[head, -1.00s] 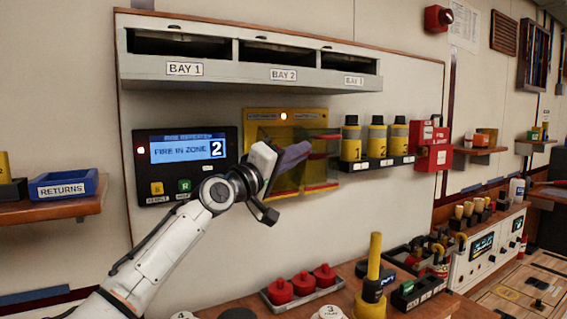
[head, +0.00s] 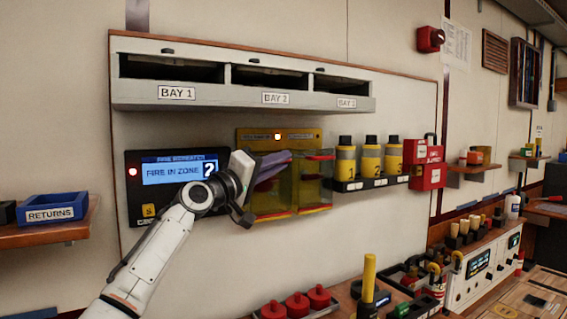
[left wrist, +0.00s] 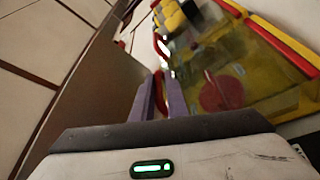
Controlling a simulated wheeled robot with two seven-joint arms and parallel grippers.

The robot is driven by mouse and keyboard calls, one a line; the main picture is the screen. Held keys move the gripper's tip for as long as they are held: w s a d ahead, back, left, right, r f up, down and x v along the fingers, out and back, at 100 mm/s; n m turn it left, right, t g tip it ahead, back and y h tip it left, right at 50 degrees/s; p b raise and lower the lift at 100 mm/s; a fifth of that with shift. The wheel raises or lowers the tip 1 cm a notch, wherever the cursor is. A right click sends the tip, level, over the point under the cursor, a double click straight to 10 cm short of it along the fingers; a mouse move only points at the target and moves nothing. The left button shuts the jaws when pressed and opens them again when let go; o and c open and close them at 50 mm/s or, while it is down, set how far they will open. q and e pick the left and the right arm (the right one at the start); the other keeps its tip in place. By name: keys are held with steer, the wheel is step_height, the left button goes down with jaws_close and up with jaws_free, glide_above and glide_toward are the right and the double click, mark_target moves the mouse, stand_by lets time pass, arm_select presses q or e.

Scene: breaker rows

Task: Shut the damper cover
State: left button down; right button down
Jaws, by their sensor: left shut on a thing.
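A yellow panel (head: 248,135) on the wall carries two clear covers with red and yellow edges. The left clear cover (head: 275,200) is partly hidden behind my left gripper; the right cover (head: 314,185) is beside it. The small labels above them are unreadable. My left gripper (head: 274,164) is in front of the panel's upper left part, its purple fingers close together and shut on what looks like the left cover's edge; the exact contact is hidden. The left wrist view shows the fingers (left wrist: 158,95) beside a clear cover (left wrist: 265,65). My right gripper is not in view.
A display (head: 178,172) reading fire in zone is left of the panel, close behind my left arm. Yellow bottles (head: 371,160) and a red box (head: 426,176) are to the right. A bay shelf (head: 240,98) juts out above; red knobs (head: 297,304) are below.

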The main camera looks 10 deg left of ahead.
arm_select(q)
steer(key=shift+s+d+r, duration=0.15)
steer(key=shift+r, duration=0.55)
steer(key=c, duration=1.8)
jaws_free()
steer(key=shift+c, duration=0.2)
steer(key=shift+f, duration=0.15)
steer(key=shift+f, duration=0.2)
steer(key=shift+s+a+f, duration=0.2)
steer(key=b+v, duration=0.2)
steer(key=v, duration=0.7)
steer(key=shift+s+a, duration=0.2)
steer(key=shift+s, duration=0.05)
